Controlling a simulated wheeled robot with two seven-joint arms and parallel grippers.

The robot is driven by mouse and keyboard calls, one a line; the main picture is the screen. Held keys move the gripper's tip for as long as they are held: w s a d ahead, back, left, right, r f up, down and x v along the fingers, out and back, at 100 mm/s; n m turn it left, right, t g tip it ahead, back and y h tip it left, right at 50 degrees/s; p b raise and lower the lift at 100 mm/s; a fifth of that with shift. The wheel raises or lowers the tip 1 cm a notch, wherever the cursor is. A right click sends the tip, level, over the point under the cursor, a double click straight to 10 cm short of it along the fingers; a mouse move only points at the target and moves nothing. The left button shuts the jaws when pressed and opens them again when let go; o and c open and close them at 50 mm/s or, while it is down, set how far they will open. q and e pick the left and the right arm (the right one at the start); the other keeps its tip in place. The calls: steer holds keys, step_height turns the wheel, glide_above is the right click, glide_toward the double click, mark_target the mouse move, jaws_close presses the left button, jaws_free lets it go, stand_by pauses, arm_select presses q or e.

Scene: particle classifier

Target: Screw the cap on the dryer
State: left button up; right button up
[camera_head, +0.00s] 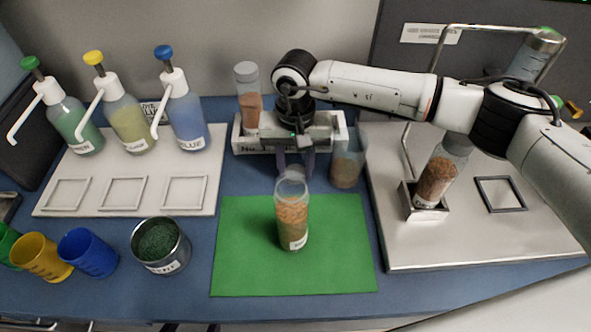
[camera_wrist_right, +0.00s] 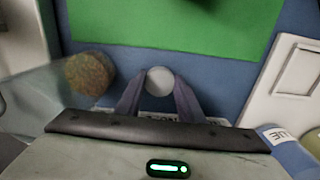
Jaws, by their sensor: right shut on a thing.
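Which part is the dryer is unclear. My left gripper is out of view.
A clear capped tube (camera_head: 248,100) stands in the rack; an open container (camera_head: 348,160) with brown granules stands right of it. A tilted tube (camera_head: 437,180) rests in a metal holder. Pump bottles (camera_head: 180,118) stand left.

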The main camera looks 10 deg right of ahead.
step_height(320, 180, up, 10)
steer(key=b, duration=0.1)
stand_by(0.4)
steer(key=shift+r, duration=0.1)
step_height(320, 180, up, 8)
steer(key=p, duration=0.3)
glide_above(296, 173)
step_height(296, 173, up, 3)
steer(key=s+d, duration=0.2)
steer(key=s+d+f+n+b, duration=0.2)
steer(key=s+d+f+b, duration=0.1)
steer(key=s+d+f, duration=0.5)
steer(key=s+f, duration=0.2)
steer(key=s, duration=0.2)
steer(key=shift+f+n, duration=0.2)
steer(key=shift+n, duration=0.1)
steer(key=shift+w, duration=0.1)
